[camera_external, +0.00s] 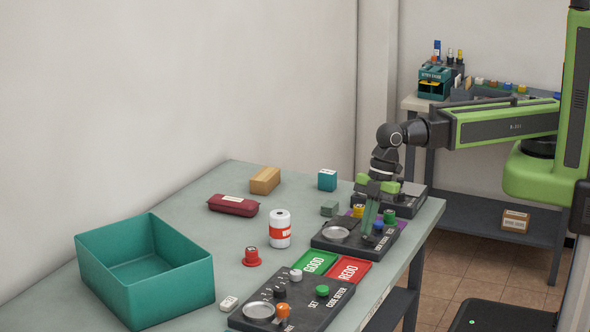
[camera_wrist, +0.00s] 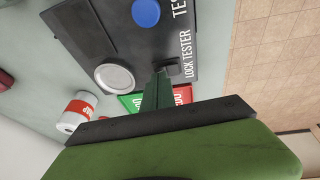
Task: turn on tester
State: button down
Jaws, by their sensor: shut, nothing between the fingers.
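The tester is a black panel marked LOCK TESTER (camera_wrist: 110,30); in the external view the tester (camera_external: 327,245) lies near the right end of the table. It has a round silver dish (camera_wrist: 115,77) and a blue button (camera_wrist: 146,12). A small black switch (camera_wrist: 171,67) sits by the LOCK TESTER lettering. My gripper (camera_external: 367,231) points down over the panel's right part, shut and empty. In the wrist view my gripper's tips (camera_wrist: 159,74) are right beside the switch; I cannot tell whether they touch it. My fingers hide part of the panel in the external view.
A second black panel, the code setter (camera_external: 300,309), lies in front. Green GOOD (camera_external: 315,262) and red REDO (camera_external: 348,271) pads lie between the panels. A white-red can (camera_external: 280,229), red knob piece (camera_external: 251,257) and teal bin (camera_external: 160,296) stand left. Another black device (camera_external: 405,203) is behind.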

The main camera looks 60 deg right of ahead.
jog(key=shift+w+a+f+g+b, duration=0.1)
jog(key=shift+w+f+g+b, duration=0.4)
jog(key=shift+w, duration=0.05)
jog(key=shift+s+r, duration=0.2)
jog(key=shift+s, duration=0.2)
